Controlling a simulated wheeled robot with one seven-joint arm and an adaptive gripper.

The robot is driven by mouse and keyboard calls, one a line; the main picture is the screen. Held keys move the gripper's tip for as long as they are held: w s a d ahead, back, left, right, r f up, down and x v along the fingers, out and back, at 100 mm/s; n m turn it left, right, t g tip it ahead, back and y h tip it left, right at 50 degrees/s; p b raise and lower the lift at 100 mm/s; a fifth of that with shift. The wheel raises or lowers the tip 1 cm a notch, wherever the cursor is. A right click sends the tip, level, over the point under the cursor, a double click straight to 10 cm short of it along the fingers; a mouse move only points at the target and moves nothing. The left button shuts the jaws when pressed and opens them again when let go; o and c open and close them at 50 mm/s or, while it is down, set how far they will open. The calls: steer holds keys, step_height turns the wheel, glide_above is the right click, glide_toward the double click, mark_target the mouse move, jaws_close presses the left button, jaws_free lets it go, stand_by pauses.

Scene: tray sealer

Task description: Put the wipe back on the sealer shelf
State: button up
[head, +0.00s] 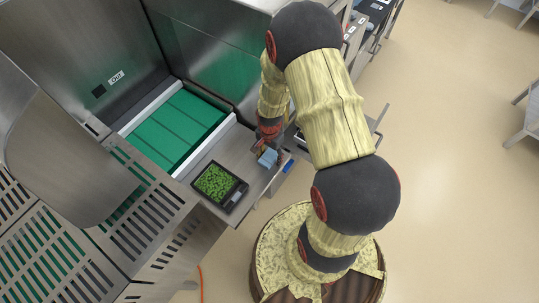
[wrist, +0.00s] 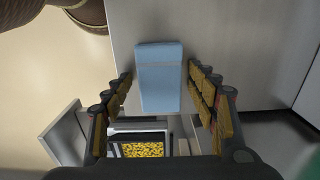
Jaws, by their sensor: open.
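The wipe is a folded light blue cloth (wrist: 160,78), seen upright in the middle of the wrist view. It also shows as a small blue patch (head: 267,157) in the head view, over the outer part of the steel ledge. My gripper (wrist: 160,73) is open, with one finger on each side of the wipe and a visible gap to each. In the head view my arm partly hides the gripper. A grey steel surface (wrist: 220,35) lies behind the wipe; I cannot tell whether this is the sealer shelf.
A black tray of green pieces (head: 219,185) sits on the ledge, left of the wipe. A green belt (head: 178,130) lies behind it. A small blue item (head: 288,166) is at the ledge's edge. The wrist view shows a container of yellow pieces (wrist: 142,149) below.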

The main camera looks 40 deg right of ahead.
steer(key=shift+r, duration=0.1)
step_height(320, 180, up, 12)
step_height(320, 180, up, 16)
steer(key=n+t, duration=0.2)
steer(key=n, duration=0.3)
glide_above(269, 156)
steer(key=a, duration=0.5)
steer(key=s+a+r+n+t, duration=0.1)
steer(key=s+a+r+n, duration=0.2)
steer(key=s+r, duration=0.3)
steer(key=s+a+r+n+t, duration=0.2)
steer(key=s+a+r+n, duration=0.2)
steer(key=r, duration=0.5)
steer(key=shift+s+r+n+t, duration=0.3)
steer(key=shift+s+n, duration=0.7)
steer(key=shift+s, duration=0.25)
steer(key=shift+f, duration=0.1)
